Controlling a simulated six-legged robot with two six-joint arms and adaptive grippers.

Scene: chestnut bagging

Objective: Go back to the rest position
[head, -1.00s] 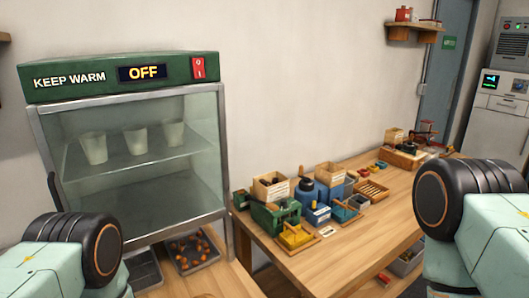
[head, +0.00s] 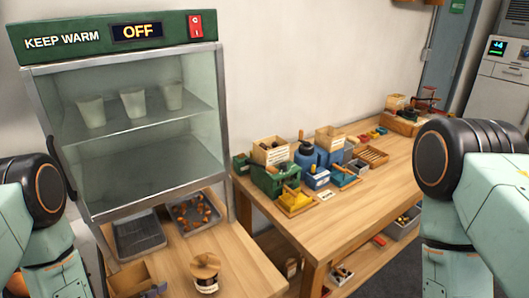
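In the head view, the arm links of my left and right arms show at the lower left and right edges. Neither gripper's fingers are in view. The keep-warm cabinet (head: 135,120) stands at the left with its display reading OFF. Several pale cups (head: 133,102) sit on its shelf. A dark tray (head: 194,224) with orange-brown chestnuts (head: 192,212) lies below the cabinet, beside an empty dark tray (head: 140,240). A jar with a brown paper-like top (head: 205,268) stands on the near counter, next to a cardboard-coloured box (head: 133,279) cut off by the lower edge.
A wooden workbench (head: 340,215) to the right holds several small bins, boxes and tools (head: 300,165). A gap separates it from the near counter (head: 245,262). Crates sit on the shelf under the bench. A grey machine with a screen (head: 497,75) stands at the far right.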

